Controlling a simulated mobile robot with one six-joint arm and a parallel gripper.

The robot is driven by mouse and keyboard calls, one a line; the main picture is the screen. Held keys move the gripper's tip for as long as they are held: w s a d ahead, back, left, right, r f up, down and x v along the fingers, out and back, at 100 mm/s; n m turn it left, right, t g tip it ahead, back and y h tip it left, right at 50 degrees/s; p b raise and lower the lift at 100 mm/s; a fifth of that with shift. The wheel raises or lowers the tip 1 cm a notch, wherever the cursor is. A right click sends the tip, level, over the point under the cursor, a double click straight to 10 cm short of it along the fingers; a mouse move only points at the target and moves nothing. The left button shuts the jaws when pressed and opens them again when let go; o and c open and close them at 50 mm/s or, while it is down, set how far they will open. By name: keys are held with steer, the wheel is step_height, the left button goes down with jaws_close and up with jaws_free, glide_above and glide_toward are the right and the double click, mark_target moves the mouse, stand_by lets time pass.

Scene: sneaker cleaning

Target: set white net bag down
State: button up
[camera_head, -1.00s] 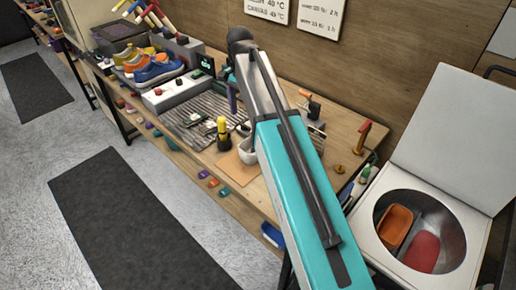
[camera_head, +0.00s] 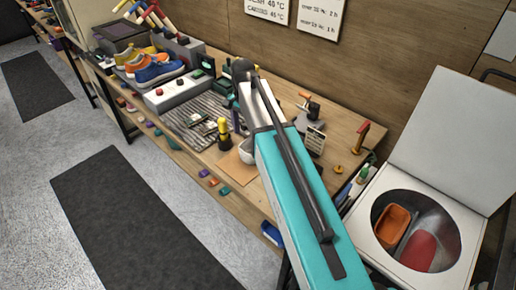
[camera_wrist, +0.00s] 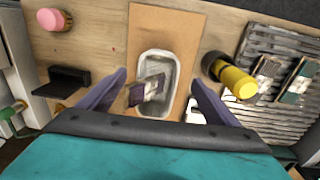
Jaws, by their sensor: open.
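I cannot make out a white net bag for sure in either view. In the wrist view, a small dark purple and white item (camera_wrist: 147,88) lies in or over a pale rectangular dish (camera_wrist: 156,113) on a brown mat (camera_wrist: 166,27). Whether it touches the dish is unclear. My gripper (camera_wrist: 160,79) is open, its two purple-grey fingers apart on either side of the dish, with nothing clearly held. In the head view my teal arm hides most of the gripper; a white bowl-like dish (camera_head: 247,152) shows beside the arm.
A yellow and black bottle (camera_head: 224,135) stands close beside the mat. A grey ribbed rack (camera_head: 190,118) and sneakers (camera_head: 155,68) lie to the left. An open white washer (camera_head: 365,218) at right holds an orange tub (camera_head: 392,226) and a red item (camera_head: 419,250).

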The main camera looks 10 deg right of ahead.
mark_target(249, 143)
steer(key=shift+f, duration=0.25)
steer(key=shift+s+d+f+p, duration=0.1)
steer(key=shift+f+p, duration=0.4)
steer(key=shift+f, duration=0.2)
steer(key=shift+s+d+f+p, duration=0.1)
steer(key=shift+f+p, duration=0.35)
steer(key=shift+f, duration=1.3)
steer(key=c, duration=1.6)
steer(key=shift+w, duration=0.1)
steer(key=shift+r, duration=0.1)
step_height(249, 143, up, 10)
steer(key=b, duration=0.2)
